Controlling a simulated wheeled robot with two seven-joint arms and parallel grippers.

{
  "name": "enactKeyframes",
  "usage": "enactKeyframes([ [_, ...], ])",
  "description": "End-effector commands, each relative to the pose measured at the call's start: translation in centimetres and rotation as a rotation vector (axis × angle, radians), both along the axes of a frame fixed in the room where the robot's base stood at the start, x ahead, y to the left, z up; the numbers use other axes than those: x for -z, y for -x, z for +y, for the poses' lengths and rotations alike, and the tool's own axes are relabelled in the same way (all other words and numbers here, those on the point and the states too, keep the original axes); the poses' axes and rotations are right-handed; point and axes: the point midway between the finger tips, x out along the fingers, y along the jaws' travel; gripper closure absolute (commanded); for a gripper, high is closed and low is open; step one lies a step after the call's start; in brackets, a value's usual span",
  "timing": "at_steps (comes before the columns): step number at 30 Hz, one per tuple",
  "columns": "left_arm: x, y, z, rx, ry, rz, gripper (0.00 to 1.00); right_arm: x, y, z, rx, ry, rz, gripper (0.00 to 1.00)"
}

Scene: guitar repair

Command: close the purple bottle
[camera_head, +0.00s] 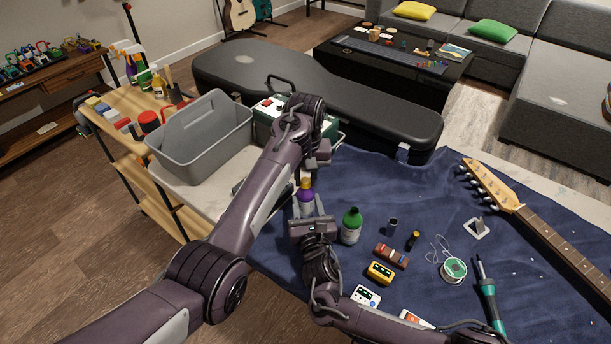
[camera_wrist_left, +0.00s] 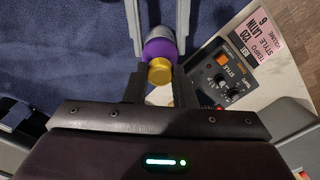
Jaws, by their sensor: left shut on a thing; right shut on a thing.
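The purple bottle (camera_head: 306,195) stands upright at the left part of the blue cloth, with a gold cap (camera_head: 306,183) at its top. In the left wrist view the purple bottle (camera_wrist_left: 160,48) shows with the gold cap (camera_wrist_left: 160,72) at its neck; I cannot tell how tightly it sits. My right gripper (camera_head: 308,210) is shut on the bottle's body, its grey fingers on both sides. My left gripper (camera_wrist_left: 159,82) reaches in from above, its dark fingertips on either side of the cap and shut on it. My left arm hides part of this area in the head view.
A green bottle (camera_head: 351,226) stands close to the right of my right gripper. Small parts, a solder spool (camera_head: 453,270), a soldering iron (camera_head: 488,290) and a guitar neck (camera_head: 545,228) lie to the right.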

Motion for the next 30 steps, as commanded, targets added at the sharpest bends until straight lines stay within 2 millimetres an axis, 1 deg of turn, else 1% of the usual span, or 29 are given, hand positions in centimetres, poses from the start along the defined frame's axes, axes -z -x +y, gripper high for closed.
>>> enactKeyframes([
  [2,0.0,0.0,0.0,0.043,0.001,-0.002,1.0,0.1,0.0,0.0,-0.001,0.0,0.001,1.0],
  [9,0.0,0.0,0.0,0.042,0.0,-0.002,1.0,0.1,0.0,0.1,-0.002,0.0,0.001,1.0],
  [10,0.0,0.0,0.0,0.042,0.0,-0.002,0.73,0.1,0.0,0.1,-0.002,0.0,0.001,1.0],
  [14,0.0,0.0,0.0,0.041,0.0,-0.001,0.56,0.1,0.0,0.1,-0.002,0.0,0.001,1.0],
  [23,-0.2,0.0,0.0,0.039,0.0,-0.002,0.55,0.1,0.0,0.1,-0.001,0.0,0.001,1.0],
  [26,-1.2,-0.1,0.0,0.039,0.0,-0.002,0.55,0.1,0.0,0.1,-0.001,0.0,0.001,1.0],
  [30,-3.2,-0.1,0.0,0.039,0.0,-0.002,0.55,0.1,0.0,0.0,-0.001,0.0,0.001,1.0],
])
